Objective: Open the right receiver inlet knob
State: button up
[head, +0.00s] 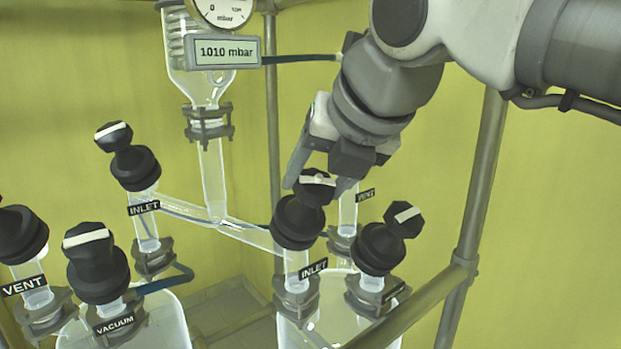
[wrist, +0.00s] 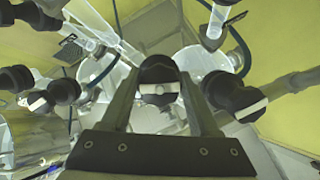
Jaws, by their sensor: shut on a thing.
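The right receiver inlet knob (head: 316,187) is black with a white bar and sits on a black valve body (head: 298,222) above an INLET label (head: 313,269). My gripper (head: 318,185) comes down from above with its fingers on either side of this knob, shut on it. In the wrist view the knob (wrist: 159,84) lies between the two fingers, its white bar running across from finger to finger. In the head view a finger partly hides the knob's right side.
Another black knob (head: 403,218) stands close on the right. The left receiver has an inlet knob (head: 113,135), a vacuum knob (head: 88,243) and a vent valve (head: 20,234). A gauge display (head: 226,52) reads 1010 mbar. Metal frame posts (head: 483,175) stand at right.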

jog(key=o, duration=1.4)
jog(key=p+v, duration=0.1)
jog(key=v, duration=1.6)
jog(key=shift+s+r, duration=0.15)
jog(key=shift+s, duration=0.05)
